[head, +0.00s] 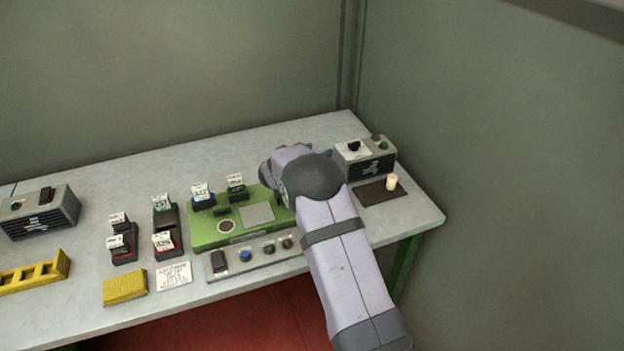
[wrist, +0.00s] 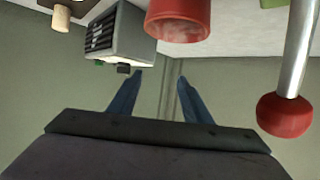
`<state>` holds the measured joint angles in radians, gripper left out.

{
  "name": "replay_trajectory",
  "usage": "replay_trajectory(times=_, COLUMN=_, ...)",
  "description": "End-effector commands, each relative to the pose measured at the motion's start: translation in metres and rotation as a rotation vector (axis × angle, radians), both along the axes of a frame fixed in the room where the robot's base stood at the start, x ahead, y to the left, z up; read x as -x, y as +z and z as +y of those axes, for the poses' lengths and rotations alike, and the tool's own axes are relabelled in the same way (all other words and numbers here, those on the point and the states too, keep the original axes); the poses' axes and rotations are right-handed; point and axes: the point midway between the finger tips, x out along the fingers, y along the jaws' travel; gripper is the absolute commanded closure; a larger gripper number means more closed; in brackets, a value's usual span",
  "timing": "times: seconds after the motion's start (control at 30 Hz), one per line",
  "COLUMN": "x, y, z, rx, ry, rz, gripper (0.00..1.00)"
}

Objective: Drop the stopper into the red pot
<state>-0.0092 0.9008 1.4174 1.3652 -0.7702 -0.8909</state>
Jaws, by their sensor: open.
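The stopper (head: 391,182), a small pale cylinder, stands upright on a dark mat (head: 368,194) at the table's right end. It also shows at the top left of the wrist view (wrist: 61,18), to the side of my fingers. A red cylindrical vessel, which looks like the red pot (wrist: 178,30), is at the top of the wrist view; its inside cannot be seen. In the head view my arm hides it. My gripper (wrist: 160,78) is open, with nothing between its blue fingers. In the head view only bits of blue (head: 327,152) show past my wrist.
A grey vented box (head: 368,162) stands behind the mat. A metal lever with a red knob (wrist: 284,115) is close on the right in the wrist view. A green panel (head: 205,236), a yellow rack (head: 35,273) and several tagged blocks stand further left.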

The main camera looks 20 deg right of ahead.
Motion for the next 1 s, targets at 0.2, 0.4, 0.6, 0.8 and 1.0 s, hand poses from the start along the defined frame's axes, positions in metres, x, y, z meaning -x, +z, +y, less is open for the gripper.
replay_trajectory(times=0.2, x=0.017, y=0.01, z=0.02, rx=0.0, ry=0.002, rz=-0.003, gripper=0.55)
replay_trajectory(times=0.4, x=0.032, y=0.019, z=0.035, rx=0.0, ry=0.001, rz=-0.003, gripper=0.55)
replay_trajectory(times=0.6, x=0.039, y=0.023, z=0.042, rx=0.0, ry=0.001, rz=-0.001, gripper=0.55)
replay_trajectory(times=0.8, x=0.039, y=0.024, z=0.042, rx=0.001, ry=0.0, rz=-0.001, gripper=0.55)
replay_trajectory(times=1.0, x=0.039, y=0.024, z=0.042, rx=0.001, ry=0.0, rz=-0.001, gripper=0.55)
